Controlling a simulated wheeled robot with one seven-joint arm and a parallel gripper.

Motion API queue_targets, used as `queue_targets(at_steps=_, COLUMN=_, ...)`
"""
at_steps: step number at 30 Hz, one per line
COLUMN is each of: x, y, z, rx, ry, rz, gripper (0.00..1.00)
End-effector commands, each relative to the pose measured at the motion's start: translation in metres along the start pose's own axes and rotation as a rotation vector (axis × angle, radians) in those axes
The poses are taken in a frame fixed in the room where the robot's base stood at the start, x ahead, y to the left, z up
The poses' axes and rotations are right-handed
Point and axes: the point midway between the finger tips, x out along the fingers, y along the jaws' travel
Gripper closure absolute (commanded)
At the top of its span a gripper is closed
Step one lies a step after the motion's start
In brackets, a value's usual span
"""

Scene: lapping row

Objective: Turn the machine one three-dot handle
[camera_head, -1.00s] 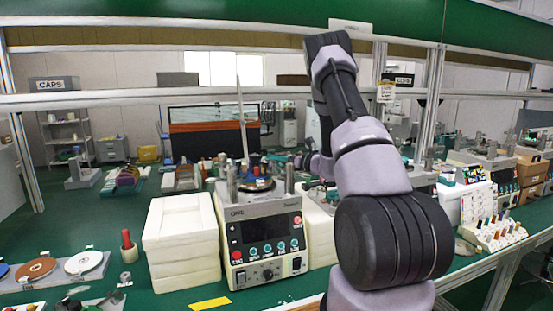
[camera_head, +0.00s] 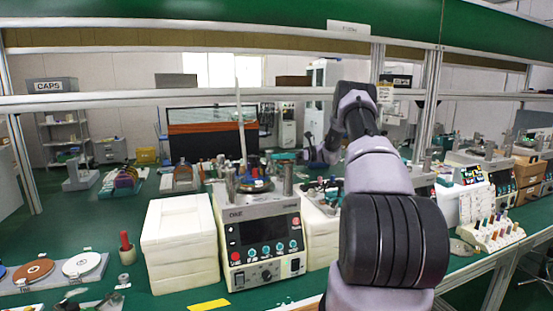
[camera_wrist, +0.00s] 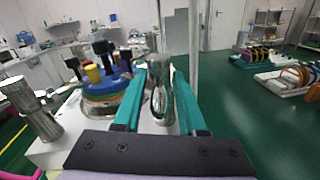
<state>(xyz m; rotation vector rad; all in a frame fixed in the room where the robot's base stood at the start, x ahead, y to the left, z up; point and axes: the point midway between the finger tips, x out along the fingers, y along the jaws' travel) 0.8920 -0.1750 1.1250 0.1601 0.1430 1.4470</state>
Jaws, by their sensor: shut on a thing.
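The machine (camera_head: 264,236) is a grey-white box with a dark screen and a row of knobs on its front, standing on the green bench. A round plate (camera_head: 256,185) with a blue top sits on it, between upright metal posts. In the wrist view, my gripper (camera_wrist: 158,78) has its teal fingers shut on a shiny metal upright handle (camera_wrist: 159,100). A second metal post (camera_wrist: 30,108) stands free at the left of that view. The blue plate with dark knobs (camera_wrist: 105,85) is just left of the fingers. I see no dot marks on the held handle.
A stack of white blocks (camera_head: 182,243) stands directly left of the machine, and more white blocks (camera_head: 321,236) stand on its right. A thin upright pole rises behind the machine.

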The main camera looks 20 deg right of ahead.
Motion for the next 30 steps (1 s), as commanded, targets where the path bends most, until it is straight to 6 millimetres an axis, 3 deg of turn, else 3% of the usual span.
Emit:
queue_targets(at_steps=9, x=-0.0004, y=-0.0032, z=0.0006, rx=0.001, ry=0.02, rz=0.108, gripper=1.0)
queue_targets(at_steps=24, x=0.0, y=-0.0032, z=0.0004, rx=0.003, ry=0.025, rz=0.128, gripper=1.0)
queue_targets(at_steps=25, x=0.0001, y=-0.0032, z=0.0004, rx=0.003, ry=0.025, rz=0.128, gripper=0.56)
queue_targets(at_steps=26, x=0.0001, y=-0.0032, z=0.0005, rx=0.002, ry=0.025, rz=0.128, gripper=0.49)
queue_targets(at_steps=30, x=0.0002, y=-0.0033, z=0.0005, rx=0.002, ry=0.025, rz=0.127, gripper=0.49)
